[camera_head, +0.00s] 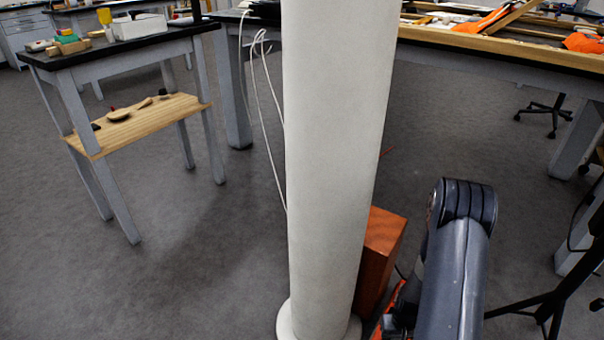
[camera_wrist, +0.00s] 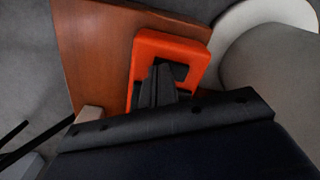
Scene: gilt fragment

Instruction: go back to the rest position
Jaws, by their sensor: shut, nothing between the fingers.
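My gripper (camera_wrist: 162,75) shows in the wrist view as dark fingers close together, shut with nothing between them. It points toward an orange frame-like piece (camera_wrist: 170,42) and a reddish-brown wooden block (camera_wrist: 95,50). I cannot tell whether the fingers touch the orange piece. In the head view my dark arm is low at the right, bent downward, and my gripper is hidden. The wooden block (camera_head: 381,245) also shows there, left of my arm.
A white column (camera_head: 333,150) blocks the middle of the head view; I cannot tell whether it is mine. A grey-legged table (camera_head: 115,45) with a wooden shelf (camera_head: 135,122) stands left. A long bench (camera_head: 480,48) crosses the back right. A black stand (camera_head: 556,300) is right of my arm.

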